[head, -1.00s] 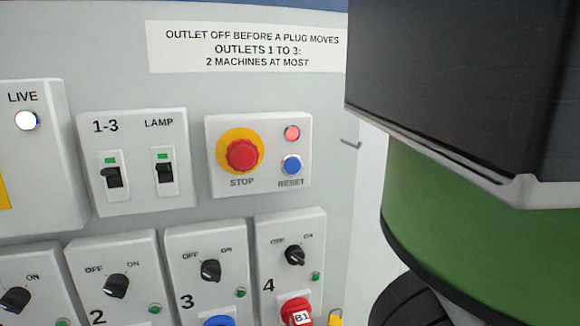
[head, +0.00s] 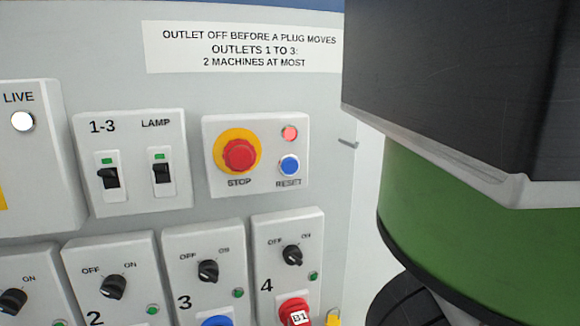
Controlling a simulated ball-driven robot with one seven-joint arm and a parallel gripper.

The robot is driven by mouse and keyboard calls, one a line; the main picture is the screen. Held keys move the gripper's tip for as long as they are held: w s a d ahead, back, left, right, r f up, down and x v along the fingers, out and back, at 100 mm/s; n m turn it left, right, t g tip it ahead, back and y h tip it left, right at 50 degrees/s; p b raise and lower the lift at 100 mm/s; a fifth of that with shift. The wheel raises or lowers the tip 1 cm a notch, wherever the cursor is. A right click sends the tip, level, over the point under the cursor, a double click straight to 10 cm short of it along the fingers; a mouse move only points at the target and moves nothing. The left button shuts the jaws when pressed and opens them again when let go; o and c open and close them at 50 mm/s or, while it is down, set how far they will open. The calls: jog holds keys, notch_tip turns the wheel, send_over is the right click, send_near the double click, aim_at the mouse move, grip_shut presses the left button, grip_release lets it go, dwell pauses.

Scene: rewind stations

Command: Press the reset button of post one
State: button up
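The blue reset button (head: 290,166) sits on a white box (head: 213,190) on the grey panel, above the label RESET. A red light (head: 290,133) is above it, and it looks lit. The red stop button (head: 239,155) on its yellow ring is to the left. The large dark and green shape at the right may be part of my own body. My gripper does not show. Nothing covers the reset button.
A two-switch box (head: 135,195) and a LIVE box (head: 35,165) are to the left. Below are numbered outlet boxes with knobs, including outlet 4 (head: 262,310) with a red plug (head: 296,312). A small hook (head: 347,142) sticks out right of the stop box. A notice (head: 245,47) is above.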

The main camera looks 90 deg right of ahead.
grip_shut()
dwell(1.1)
